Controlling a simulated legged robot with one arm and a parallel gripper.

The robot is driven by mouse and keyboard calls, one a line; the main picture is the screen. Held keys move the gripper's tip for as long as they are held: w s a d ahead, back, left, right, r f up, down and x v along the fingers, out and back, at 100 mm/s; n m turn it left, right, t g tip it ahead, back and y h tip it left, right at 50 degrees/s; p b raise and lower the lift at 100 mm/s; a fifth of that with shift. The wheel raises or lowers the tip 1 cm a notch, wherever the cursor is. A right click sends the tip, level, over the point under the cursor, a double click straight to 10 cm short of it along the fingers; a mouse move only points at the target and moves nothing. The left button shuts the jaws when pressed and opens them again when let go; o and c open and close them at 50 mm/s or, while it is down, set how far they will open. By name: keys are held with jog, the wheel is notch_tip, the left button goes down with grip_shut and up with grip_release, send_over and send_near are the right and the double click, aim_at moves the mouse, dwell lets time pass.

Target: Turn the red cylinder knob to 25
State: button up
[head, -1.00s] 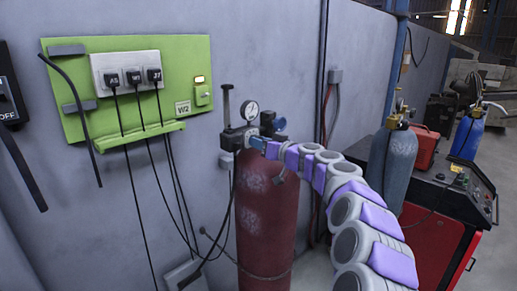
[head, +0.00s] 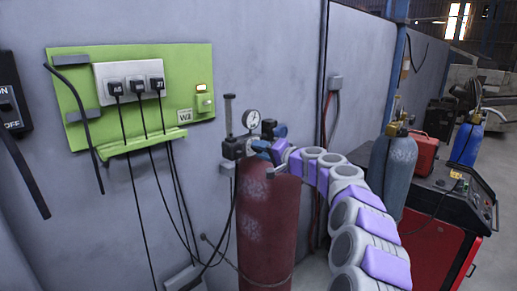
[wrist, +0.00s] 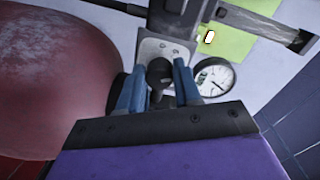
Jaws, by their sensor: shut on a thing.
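The red cylinder (head: 266,225) stands upright against the grey wall, with a regulator on top. Its red side also fills the left of the wrist view (wrist: 55,85). My gripper (head: 260,147) is at the regulator, just above the cylinder. In the wrist view its blue fingers (wrist: 160,84) are shut around a dark round knob (wrist: 159,71) in front of a light metal plate. The fingers hide part of the knob. A round white pressure gauge (head: 251,119) sits above the knob; in the wrist view the gauge (wrist: 213,82) is right of the fingers. Its numbers are too small to read.
A clear upright tube (head: 229,116) rises left of the gauge. A green board (head: 72,125) with plugs and hanging black cables is on the wall to the left. A grey cylinder (head: 393,165) and a red machine (head: 438,243) stand to the right.

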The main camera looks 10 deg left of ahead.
jog(key=m+p, duration=0.1)
jog(key=m, duration=0.1)
jog(key=m+p, duration=0.3)
jog(key=m, duration=0.2)
jog(key=shift+w+d+f+p, duration=0.1)
jog(key=shift+w+d+p, duration=0.05)
jog(key=shift+d+p, duration=0.2)
jog(key=m+p, duration=0.3)
jog(key=m, duration=0.1)
jog(key=shift+d+g+y, duration=0.2)
jog(key=shift+g+y, duration=0.2)
jog(key=m, duration=0.2)
jog(key=m+p, duration=0.1)
jog(key=m, duration=0.4)
jog(key=shift+a+f+y+p, duration=0.1)
jog(key=shift+f+y+p, duration=0.2)
jog(key=shift+y, duration=0.1)
jog(key=m, duration=0.5)
jog(key=shift+m, duration=0.4)
jog(key=shift+r, duration=0.1)
